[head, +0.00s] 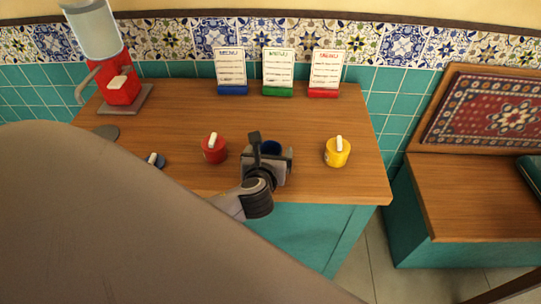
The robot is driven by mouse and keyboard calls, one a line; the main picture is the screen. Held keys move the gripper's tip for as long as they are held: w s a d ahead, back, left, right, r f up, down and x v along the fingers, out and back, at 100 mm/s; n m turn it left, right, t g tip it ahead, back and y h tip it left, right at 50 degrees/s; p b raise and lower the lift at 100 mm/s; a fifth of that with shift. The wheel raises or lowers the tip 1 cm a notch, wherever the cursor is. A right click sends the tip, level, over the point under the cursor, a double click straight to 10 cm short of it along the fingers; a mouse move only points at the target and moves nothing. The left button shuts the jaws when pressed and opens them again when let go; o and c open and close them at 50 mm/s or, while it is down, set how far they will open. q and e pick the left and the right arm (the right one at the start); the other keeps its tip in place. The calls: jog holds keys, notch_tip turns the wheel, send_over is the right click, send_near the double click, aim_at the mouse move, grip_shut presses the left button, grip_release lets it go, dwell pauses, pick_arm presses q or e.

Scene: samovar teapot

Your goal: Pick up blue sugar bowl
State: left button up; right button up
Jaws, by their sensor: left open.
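A round blue object (271,147), which looks like the blue sugar bowl, stands on the wooden counter between the red and yellow bowls. My left gripper (272,153) is open over its near side, one finger to the left and one to the right. The gripper hides much of it, and I cannot tell whether the fingers touch it. My right gripper is not in view.
A red bowl (214,149) and a yellow bowl (337,153), each with a white handle, stand either side. Blue, green and red menu stands (278,70) line the back. A red dispenser (121,85) stands back left.

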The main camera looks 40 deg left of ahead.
pick_arm(q)
jog(key=shift+x, duration=1.5)
jog(key=shift+d, duration=0.15)
jog(key=c, duration=1.2)
jog(key=shift+r+p, duration=1.4)
jog(key=shift+r, duration=8.55)
